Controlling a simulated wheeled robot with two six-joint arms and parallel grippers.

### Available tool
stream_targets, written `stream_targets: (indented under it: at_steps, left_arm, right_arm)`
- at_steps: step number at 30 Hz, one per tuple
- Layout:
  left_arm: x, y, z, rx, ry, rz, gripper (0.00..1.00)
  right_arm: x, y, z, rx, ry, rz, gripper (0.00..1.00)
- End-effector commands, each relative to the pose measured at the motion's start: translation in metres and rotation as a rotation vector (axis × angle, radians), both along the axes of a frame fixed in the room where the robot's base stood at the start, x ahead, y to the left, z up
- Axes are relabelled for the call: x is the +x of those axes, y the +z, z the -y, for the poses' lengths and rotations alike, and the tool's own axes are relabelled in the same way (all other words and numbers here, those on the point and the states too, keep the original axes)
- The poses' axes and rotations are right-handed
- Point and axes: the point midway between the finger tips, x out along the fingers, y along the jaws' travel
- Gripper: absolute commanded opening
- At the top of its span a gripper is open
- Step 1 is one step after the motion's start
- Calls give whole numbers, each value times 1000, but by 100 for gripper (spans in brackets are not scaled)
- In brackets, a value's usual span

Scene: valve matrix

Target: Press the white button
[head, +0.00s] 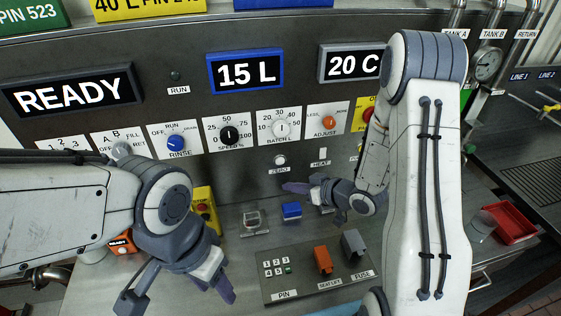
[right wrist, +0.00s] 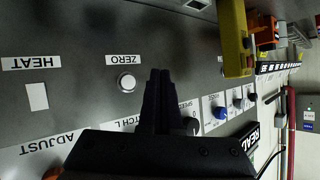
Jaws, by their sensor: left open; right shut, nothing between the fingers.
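The white button (head: 279,160) is a small round button above the ZERO label on the grey panel, below the BATCH L dial. It also shows in the right wrist view (right wrist: 127,83), just left of the fingers. My right gripper (head: 290,187) is shut and empty, its fingertips a little below the button in the head view. In the right wrist view its closed dark fingers (right wrist: 157,76) point up beside the button, apart from it in the picture. My left gripper (head: 180,297) is open and empty at the lower left, well away from the button.
A white HEAT switch (head: 323,155) sits right of the button. The BATCH L dial (head: 281,129) and SPEED dial (head: 229,134) are above.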

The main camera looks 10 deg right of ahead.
Motion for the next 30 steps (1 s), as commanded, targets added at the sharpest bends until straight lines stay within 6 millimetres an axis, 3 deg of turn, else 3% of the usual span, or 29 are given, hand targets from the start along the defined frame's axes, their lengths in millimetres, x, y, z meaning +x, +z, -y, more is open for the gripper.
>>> stream_targets:
  at_steps: [15,30]
  left_arm:
    - [0,11,0,0,0,0,50]
    - [0,12,0,0,-1,0,50]
  right_arm:
    - [66,1,0,-1,2,0,0]
    - [75,0,0,-1,0,-1,0]
